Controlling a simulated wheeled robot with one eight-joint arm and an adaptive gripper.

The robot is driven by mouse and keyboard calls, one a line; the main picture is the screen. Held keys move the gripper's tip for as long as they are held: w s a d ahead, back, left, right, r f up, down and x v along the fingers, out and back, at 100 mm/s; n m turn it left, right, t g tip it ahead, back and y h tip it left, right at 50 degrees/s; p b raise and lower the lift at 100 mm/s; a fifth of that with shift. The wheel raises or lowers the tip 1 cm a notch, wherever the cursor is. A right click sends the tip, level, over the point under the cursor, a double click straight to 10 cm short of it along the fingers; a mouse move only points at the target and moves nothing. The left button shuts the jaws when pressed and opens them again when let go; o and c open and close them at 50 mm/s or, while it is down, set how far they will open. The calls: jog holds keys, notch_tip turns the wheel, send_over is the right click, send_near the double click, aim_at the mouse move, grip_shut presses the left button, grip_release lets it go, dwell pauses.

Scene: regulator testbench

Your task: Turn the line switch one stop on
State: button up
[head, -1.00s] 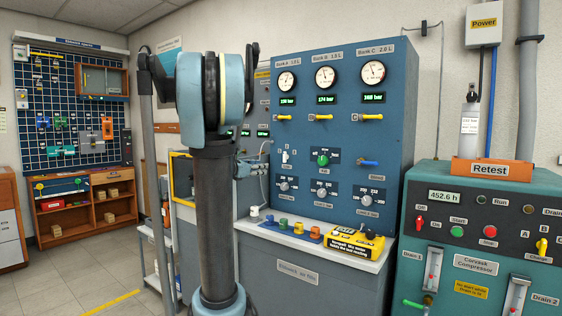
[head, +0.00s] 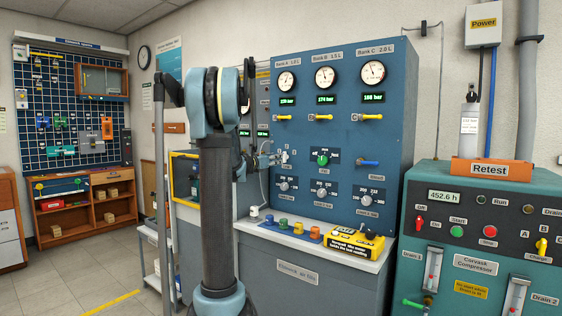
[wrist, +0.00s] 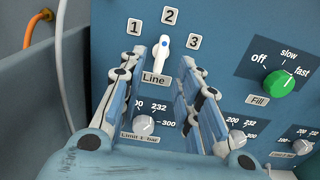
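The line switch (wrist: 162,52) is a white lever with a blue dot on the blue panel, above a "Line" label. In the wrist view it points up at the mark 2, between the marks 1 and 3. My gripper (wrist: 163,68) is open, with one finger on each side below the switch and a gap to the lever on both sides. In the head view, the line switch (head: 285,155) shows at the panel's left part, with my gripper (head: 272,160) close to it from the left. Whether a fingertip touches the panel, I cannot tell.
A green Fill knob (wrist: 280,84) sits right of the switch, and a grey limit knob (wrist: 144,124) sits below it, between the fingers. A white hose (wrist: 60,60) hangs at the left. A yellow meter (head: 357,244) lies on the ledge below the panel.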

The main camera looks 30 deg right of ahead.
aim_at(285, 157)
jog(key=x, duration=0.6)
jog(key=shift+d, duration=0.25)
jog(key=shift+c, duration=0.2)
grip_shut()
